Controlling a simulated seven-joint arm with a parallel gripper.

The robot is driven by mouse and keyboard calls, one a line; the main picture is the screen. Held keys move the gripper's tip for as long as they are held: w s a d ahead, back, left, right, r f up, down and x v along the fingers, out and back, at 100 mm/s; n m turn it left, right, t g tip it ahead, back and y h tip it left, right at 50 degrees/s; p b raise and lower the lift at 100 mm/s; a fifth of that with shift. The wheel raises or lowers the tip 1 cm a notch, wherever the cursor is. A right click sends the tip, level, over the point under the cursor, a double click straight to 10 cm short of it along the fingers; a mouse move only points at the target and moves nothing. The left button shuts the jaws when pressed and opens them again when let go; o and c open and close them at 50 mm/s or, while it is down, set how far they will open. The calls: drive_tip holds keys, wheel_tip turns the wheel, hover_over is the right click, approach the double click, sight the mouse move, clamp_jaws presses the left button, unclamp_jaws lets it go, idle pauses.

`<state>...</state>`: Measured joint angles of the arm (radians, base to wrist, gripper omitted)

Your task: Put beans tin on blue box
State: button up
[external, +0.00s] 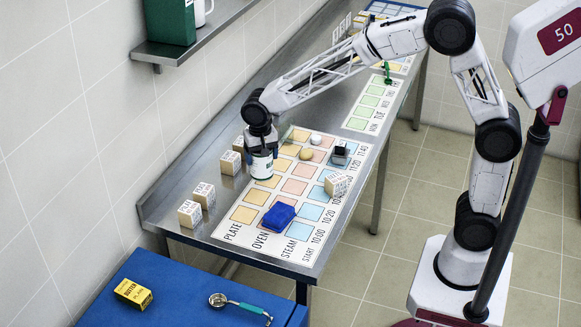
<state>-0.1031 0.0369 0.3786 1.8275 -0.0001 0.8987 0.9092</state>
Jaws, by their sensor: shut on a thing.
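My gripper (261,146) points down over the left edge of the printed chart on the steel counter. It is shut on a pale tin (262,167) with a dark band, probably the beans tin; its label is too small to read. The tin is upright, and I cannot tell whether its base touches the counter. A large blue box (190,272) with a flat top stands at the lower left, in front of the counter. A small, bright blue block-like object (278,217) lies on the chart, below and right of the tin.
On the blue box lie a yellow butter packet (133,293) and a scoop (240,305) with a teal handle. Several lettered wooden blocks (204,195) stand along the counter's left side. The chart (240,233) holds several small items. A shelf (195,45) hangs on the wall.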

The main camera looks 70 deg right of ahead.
drive_tip(key=s+a+f, duration=0.2)
drive_tip(key=a, duration=1.1)
drive_tip(key=s+a+f, duration=0.1)
drive_tip(key=s+a, duration=0.2)
drive_tip(key=a, duration=1)
drive_tip(key=s+a+f, duration=0.2)
drive_tip(key=s+a, duration=0.1)
drive_tip(key=a, duration=1)
drive_tip(key=shift+s+a+f, duration=0.2)
drive_tip(key=shift+s+f, duration=0.05)
drive_tip(key=shift+f, duration=0.1)
drive_tip(key=shift+w+a, duration=0.1)
drive_tip(key=shift+w, duration=0.05)
drive_tip(key=w+a+f, duration=0.1)
drive_tip(key=w+a, duration=0.8)
drive_tip(key=w, duration=0.3)
drive_tip(key=shift+w+f, duration=0.2)
drive_tip(key=shift+w, duration=0.15)
drive_tip(key=shift+f, duration=1.8)
drive_tip(key=shift+f, duration=0.15)
